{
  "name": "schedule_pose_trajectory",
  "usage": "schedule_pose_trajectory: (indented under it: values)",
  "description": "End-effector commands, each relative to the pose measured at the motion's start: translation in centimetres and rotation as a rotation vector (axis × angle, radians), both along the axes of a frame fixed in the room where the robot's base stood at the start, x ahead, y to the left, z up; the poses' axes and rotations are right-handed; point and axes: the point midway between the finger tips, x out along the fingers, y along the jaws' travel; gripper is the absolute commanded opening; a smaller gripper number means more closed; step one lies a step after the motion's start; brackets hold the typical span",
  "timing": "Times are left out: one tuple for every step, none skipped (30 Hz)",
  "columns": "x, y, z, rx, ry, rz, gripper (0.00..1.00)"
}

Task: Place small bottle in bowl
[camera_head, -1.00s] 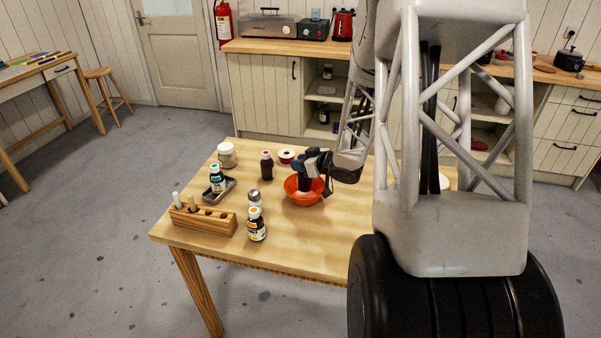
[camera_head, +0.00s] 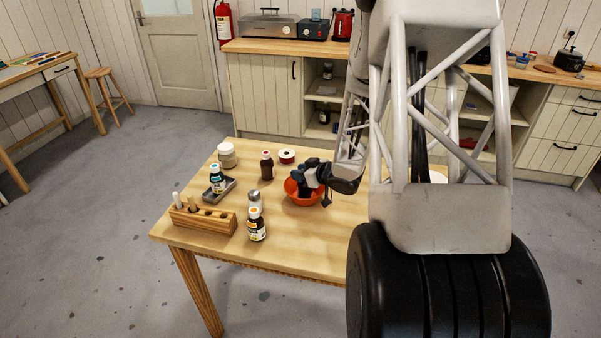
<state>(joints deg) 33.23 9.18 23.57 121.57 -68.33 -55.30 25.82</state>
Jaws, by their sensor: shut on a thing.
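An orange bowl (camera_head: 291,189) stands near the back middle of the table. My gripper (camera_head: 308,181) is over the bowl, with its tips down inside the rim. It is shut on a small dark thing, which looks like the small bottle. The gripper and the bowl wall hide most of it, and I cannot tell whether it touches the bowl's bottom.

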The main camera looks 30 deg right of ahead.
Motion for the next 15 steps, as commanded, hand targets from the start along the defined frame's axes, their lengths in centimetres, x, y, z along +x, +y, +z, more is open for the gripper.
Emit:
schedule_pose_trajectory:
  values:
    - [0.01,-0.01,-0.11,0.0,0.0,0.0,0.0]
    - [0.01,-0.01,-0.08,0.0,0.0,0.0,0.35]
    - [0.01,-0.01,-0.07,0.0,0.0,0.0,0.41]
    - [0.0,0.0,-0.08,0.0,0.0,0.0,0.46]
    - [0.0,0.0,-0.08,0.0,0.0,0.0,0.5]
    - [0.0,0.0,-0.08,0.0,0.0,0.0,0.56]
    - [0.0,0.0,-0.08,0.0,0.0,0.0,0.56]
    - [0.0,0.0,-0.08,0.0,0.0,0.0,0.56]
    - [0.0,0.0,-0.08,0.0,0.0,0.0,0.56]
    - [0.0,0.0,-0.08,0.0,0.0,0.0,0.56]
    - [0.0,0.0,-0.08,0.0,0.0,0.0,0.56]
    - [0.0,0.0,-0.08,0.0,0.0,0.0,0.56]
    - [0.0,0.0,-0.08,0.0,0.0,0.0,0.56]
    - [0.0,0.0,-0.06,0.0,0.0,0.0,0.56]
    - [0.0,0.0,-0.03,0.0,0.0,0.0,0.56]
